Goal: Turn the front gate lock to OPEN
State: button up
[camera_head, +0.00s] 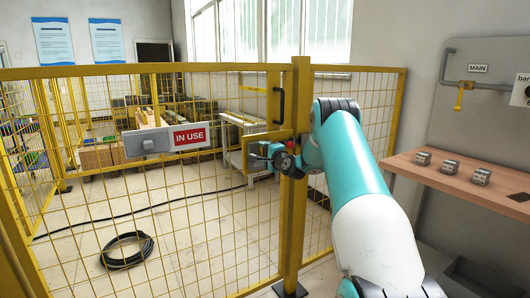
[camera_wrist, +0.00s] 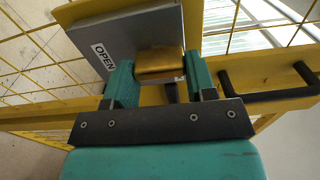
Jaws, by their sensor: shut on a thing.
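In the wrist view, the lock shows as a grey plate (camera_wrist: 110,28) with a white label reading OPEN and a yellow, brass-like knob (camera_wrist: 160,62). My gripper (camera_wrist: 160,78) has its two teal fingers on either side of the knob, shut on it. In the head view, my gripper (camera_head: 272,158) is at the yellow gate's (camera_head: 299,100) post, at lock height. The lock itself is largely hidden there by my gripper and arm. Any other label on the plate is not visible.
A black gate handle (camera_wrist: 268,97) is close to the right finger; it also shows in the head view (camera_head: 279,105). An IN USE sign (camera_head: 190,137) hangs on the mesh to the left. A wooden bench (camera_head: 440,172) with small grey blocks stands at right. A coiled black hose (camera_head: 127,250) lies behind the fence.

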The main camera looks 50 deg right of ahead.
jog(key=shift+d, duration=0.1)
jog(key=o, duration=1.3)
jog(key=shift+b+v, duration=2)
jog(key=shift+v, duration=6.8)
jog(key=shift+w+r, duration=0.1)
jog(key=shift+w, duration=0.05)
